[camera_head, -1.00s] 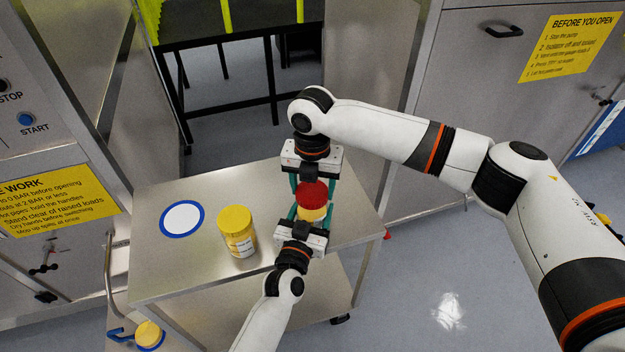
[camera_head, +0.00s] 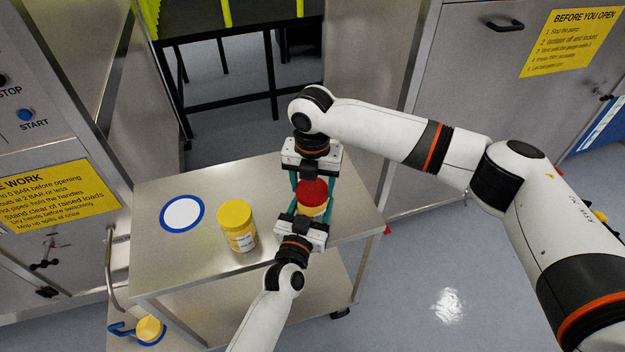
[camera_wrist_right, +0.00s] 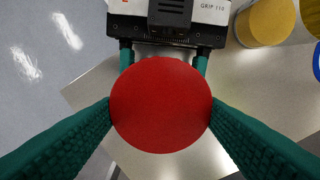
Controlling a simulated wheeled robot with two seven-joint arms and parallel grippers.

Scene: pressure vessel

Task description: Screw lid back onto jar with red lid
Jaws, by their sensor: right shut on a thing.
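The red lid (camera_head: 313,189) sits on top of the jar (camera_head: 312,210), whose yellowish body shows just below it. My right gripper (camera_head: 309,186) reaches in from the far side with its teal fingers shut on the red lid. In the right wrist view the round red lid (camera_wrist_right: 161,104) fills the space between my right fingers. My left gripper (camera_head: 314,206) comes from the near side with its fingers on either side of the jar, holding it. Its fingers show behind the lid in the wrist view (camera_wrist_right: 164,60). The seam between lid and jar is mostly hidden.
A yellow-lidded jar (camera_head: 237,225) stands on the steel cart top (camera_head: 163,260), left of the grippers. A blue-rimmed white disc (camera_head: 182,213) lies farther left. Another yellow item (camera_head: 149,329) is lower left. Cabinets flank the cart.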

